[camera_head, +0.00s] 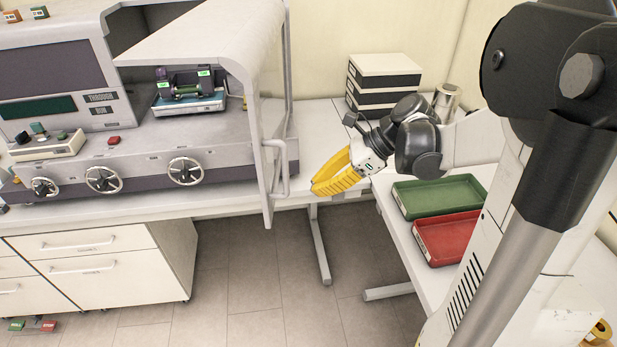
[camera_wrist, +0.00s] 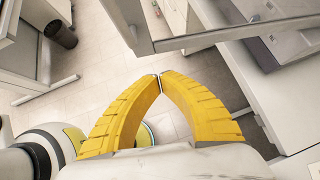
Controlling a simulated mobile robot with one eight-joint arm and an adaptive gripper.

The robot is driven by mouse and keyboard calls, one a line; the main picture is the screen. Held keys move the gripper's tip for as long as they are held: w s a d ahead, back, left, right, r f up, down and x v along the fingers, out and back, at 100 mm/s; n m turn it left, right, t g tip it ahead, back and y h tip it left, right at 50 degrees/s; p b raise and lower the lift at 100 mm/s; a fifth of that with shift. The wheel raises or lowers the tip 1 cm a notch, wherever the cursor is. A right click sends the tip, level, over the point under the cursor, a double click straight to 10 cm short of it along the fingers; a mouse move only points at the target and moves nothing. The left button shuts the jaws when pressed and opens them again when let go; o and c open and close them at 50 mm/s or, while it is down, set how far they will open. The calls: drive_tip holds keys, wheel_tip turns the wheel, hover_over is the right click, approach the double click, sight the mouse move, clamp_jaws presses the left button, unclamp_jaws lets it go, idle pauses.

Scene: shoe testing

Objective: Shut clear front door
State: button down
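The clear front door (camera_head: 262,150) of the test machine stands open in the head view, swung out past the bench front with its panel seen nearly edge-on. Its pale handle (camera_head: 284,175) is on the right face, towards my arm. My gripper (camera_head: 314,188) has yellow fingers and is to the right of the handle, apart from it. In the wrist view, the tips of my gripper (camera_wrist: 159,75) meet and nothing shows between them. The door's grey frame (camera_wrist: 235,34) crosses the top of that view, just beyond the fingers.
Inside the machine a shoe-like item (camera_head: 187,90) sits on a blue-edged platform. Handwheels (camera_head: 185,171) line the machine's front. The floor (camera_head: 255,270) below the door is open.

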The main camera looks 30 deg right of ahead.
drive_tip(key=w+a+f+b, duration=0.1)
drive_tip(key=w+a+f, duration=0.3)
drive_tip(key=a, duration=0.4)
drive_tip(key=shift+w+f, duration=0.15)
drive_tip(key=shift+f, duration=0.25)
